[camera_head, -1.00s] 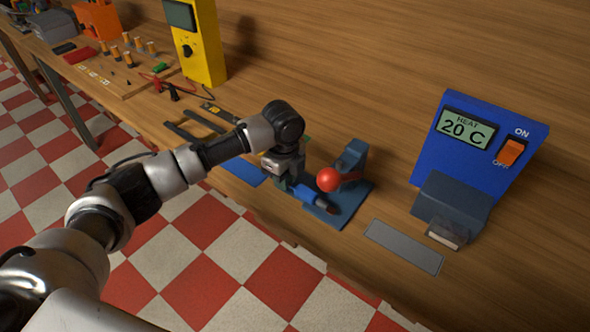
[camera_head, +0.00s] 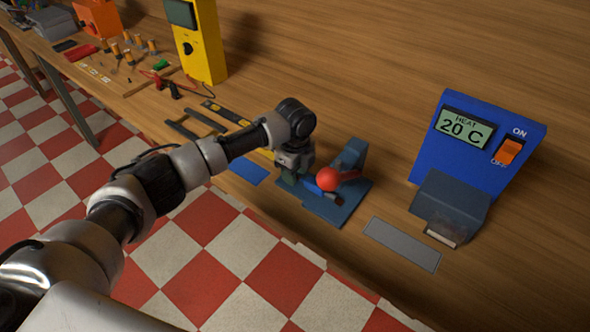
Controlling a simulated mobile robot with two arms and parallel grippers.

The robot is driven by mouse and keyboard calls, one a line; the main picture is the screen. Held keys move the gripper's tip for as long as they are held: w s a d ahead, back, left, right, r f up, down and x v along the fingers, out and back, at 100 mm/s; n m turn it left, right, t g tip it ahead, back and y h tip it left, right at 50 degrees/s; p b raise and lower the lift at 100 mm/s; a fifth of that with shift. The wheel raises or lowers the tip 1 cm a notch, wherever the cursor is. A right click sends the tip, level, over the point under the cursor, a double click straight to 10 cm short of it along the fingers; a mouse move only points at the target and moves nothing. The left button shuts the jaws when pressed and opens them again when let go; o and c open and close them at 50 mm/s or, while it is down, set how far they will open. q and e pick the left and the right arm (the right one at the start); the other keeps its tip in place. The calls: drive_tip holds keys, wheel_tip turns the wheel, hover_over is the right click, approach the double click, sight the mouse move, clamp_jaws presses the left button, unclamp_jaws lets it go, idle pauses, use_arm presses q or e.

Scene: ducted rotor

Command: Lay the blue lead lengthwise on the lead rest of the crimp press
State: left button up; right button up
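The crimp press (camera_head: 353,157) is a blue-grey device on a flat base near the bench's front edge, with a red ball knob (camera_head: 330,179) on its lever. My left gripper (camera_head: 293,177) is over the left part of the press base, pointing down. It appears shut on the blue lead (camera_head: 314,186), a short blue piece with a dark end pointing towards the lower right. The lead lies just left of and below the knob, over the base. The lead rest is not clearly visible, and I cannot tell whether the lead touches it. My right gripper is not in view.
A blue heater box (camera_head: 478,150) reading 20 C, with its switch, stands to the right. A grey plate (camera_head: 402,244) lies before it. A blue mat (camera_head: 248,171), dark fork-like rails (camera_head: 197,124) and a yellow meter (camera_head: 199,45) are to the left.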

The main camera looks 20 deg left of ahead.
use_arm(q)
wheel_tip(320, 180, up, 12)
drive_tip(key=shift+r+b, duration=0.15)
drive_tip(key=shift+b, duration=0.55)
idle(0.4)
